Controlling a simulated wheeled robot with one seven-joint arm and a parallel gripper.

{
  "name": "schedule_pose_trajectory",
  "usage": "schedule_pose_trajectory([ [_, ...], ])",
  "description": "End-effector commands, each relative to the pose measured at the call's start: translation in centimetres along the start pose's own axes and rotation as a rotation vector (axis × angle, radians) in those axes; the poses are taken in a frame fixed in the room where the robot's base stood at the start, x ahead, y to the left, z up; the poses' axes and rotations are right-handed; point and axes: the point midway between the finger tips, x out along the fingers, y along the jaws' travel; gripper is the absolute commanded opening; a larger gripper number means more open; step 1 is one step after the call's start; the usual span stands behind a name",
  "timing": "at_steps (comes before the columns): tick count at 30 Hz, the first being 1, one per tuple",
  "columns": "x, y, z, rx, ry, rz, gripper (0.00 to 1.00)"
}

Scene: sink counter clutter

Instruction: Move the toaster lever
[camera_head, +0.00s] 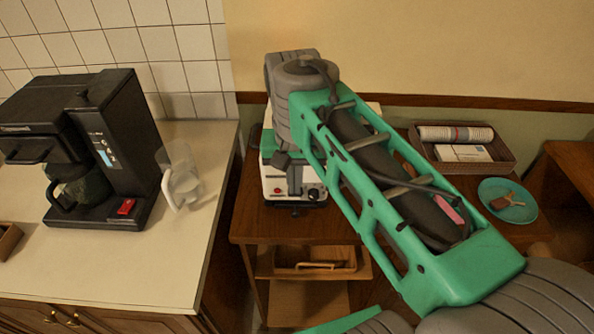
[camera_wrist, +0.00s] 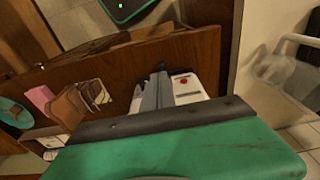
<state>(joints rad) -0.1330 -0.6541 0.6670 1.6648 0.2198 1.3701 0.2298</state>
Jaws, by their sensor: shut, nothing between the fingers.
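The toaster (camera_head: 273,188), white with a red button and a dark dial on its front, stands on a wooden side table. My arm covers much of it from above in the head view. In the wrist view the toaster's white front with the red button (camera_wrist: 187,88) shows just beyond my gripper. My gripper (camera_wrist: 158,88) is shut and empty, its grey fingers close against or in front of the toaster's face; I cannot tell if they touch. The lever is not clearly visible, likely hidden by the fingers or arm.
A black coffee maker (camera_head: 120,150) and a clear pitcher (camera_head: 181,178) stand on the left counter (camera_head: 150,262). On the right are a basket (camera_head: 508,167) and a teal plate (camera_head: 523,212) with small items. The wall is close behind.

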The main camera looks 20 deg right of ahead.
Motion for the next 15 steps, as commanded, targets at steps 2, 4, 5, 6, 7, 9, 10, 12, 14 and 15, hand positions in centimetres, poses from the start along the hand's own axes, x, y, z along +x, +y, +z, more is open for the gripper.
schedule_pose_trajectory([
  [2, -1.9, -0.1, 0.0, -0.002, 0.003, -0.001, 0.00],
  [4, -3.2, -0.1, 0.0, 0.000, 0.002, -0.001, 0.00],
  [5, -3.8, -0.1, 0.1, -0.001, 0.000, -0.001, 0.00],
  [6, -4.5, 0.0, 0.1, -0.002, 0.001, -0.001, 0.00],
  [7, -4.8, 0.0, 0.1, -0.001, 0.000, 0.000, 0.00],
  [9, -5.4, 0.0, 0.1, -0.001, 0.000, 0.000, 0.00],
  [10, -5.5, 0.0, 0.1, 0.000, -0.001, 0.000, 0.00],
  [12, -5.6, 0.0, 0.2, 0.001, -0.001, 0.000, 0.00],
  [14, -5.6, 0.1, 0.2, 0.000, -0.001, 0.000, 0.00],
  [15, -5.6, 0.1, 0.2, 0.000, -0.001, 0.000, 0.00],
])
